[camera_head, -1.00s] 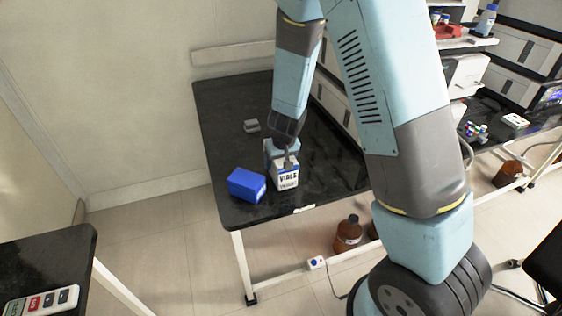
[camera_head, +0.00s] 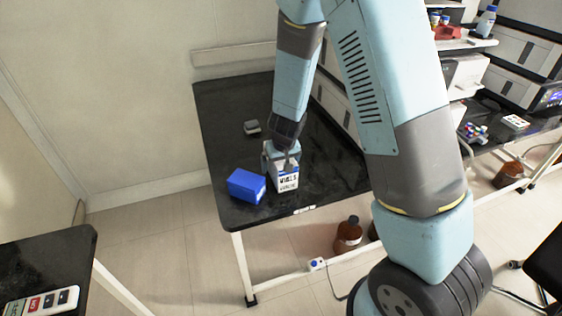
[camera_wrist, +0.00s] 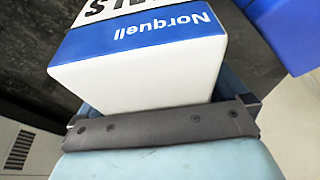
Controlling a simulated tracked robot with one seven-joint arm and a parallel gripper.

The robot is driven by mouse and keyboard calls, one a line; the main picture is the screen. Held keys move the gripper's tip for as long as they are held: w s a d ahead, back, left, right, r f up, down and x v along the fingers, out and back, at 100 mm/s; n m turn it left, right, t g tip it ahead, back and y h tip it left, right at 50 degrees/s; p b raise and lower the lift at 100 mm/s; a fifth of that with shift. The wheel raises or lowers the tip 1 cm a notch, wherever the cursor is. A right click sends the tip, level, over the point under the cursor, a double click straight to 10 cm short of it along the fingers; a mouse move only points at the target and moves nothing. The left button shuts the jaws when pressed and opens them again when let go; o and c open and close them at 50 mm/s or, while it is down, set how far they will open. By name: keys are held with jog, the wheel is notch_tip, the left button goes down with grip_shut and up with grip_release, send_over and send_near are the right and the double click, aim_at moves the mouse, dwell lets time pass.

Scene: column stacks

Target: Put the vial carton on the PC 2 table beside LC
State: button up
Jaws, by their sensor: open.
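The vial carton (camera_head: 287,181), white with a blue band and dark "VIALS" lettering, stands upright on the black table (camera_head: 328,175) near its front edge. My gripper (camera_head: 281,158) is open and is right at the carton, coming from above and behind it. In the wrist view the carton (camera_wrist: 140,75) fills the upper middle, close against the gripper, with "Norquell" on its blue band. The fingertips are partly hidden, and I cannot tell whether they touch the carton.
A blue box (camera_head: 246,186) sits just left of the carton. A small grey item (camera_head: 252,127) lies farther back. Brown bottles (camera_head: 348,234) stand below the table. Instruments and shelves (camera_head: 470,75) are at the right. Another black table (camera_head: 45,262) is at the lower left.

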jog(key=shift+v, duration=6.1)
jog(key=shift+d+r, duration=0.15)
jog(key=shift+r, duration=0.15)
jog(key=s+d+r+m+y, duration=0.1)
jog(key=s+d+r, duration=0.4)
jog(key=r, duration=0.3)
jog(key=s+d+r+m+y, duration=0.1)
jog(key=s+d+r, duration=0.35)
jog(key=r, duration=0.35)
jog(key=s+d+r+t+h, duration=0.1)
jog(key=s+d+r, duration=0.2)
jog(key=s, duration=0.3)
jog(key=s+d+r+m+t+h, duration=0.1)
jog(key=s+d+r+h, duration=0.1)
jog(key=s+d+r, duration=0.2)
jog(key=s+d, duration=0.1)
jog(key=s, duration=0.1)
jog(key=shift+s+d+r, duration=0.25)
jog(key=shift+s+r, duration=0.05)
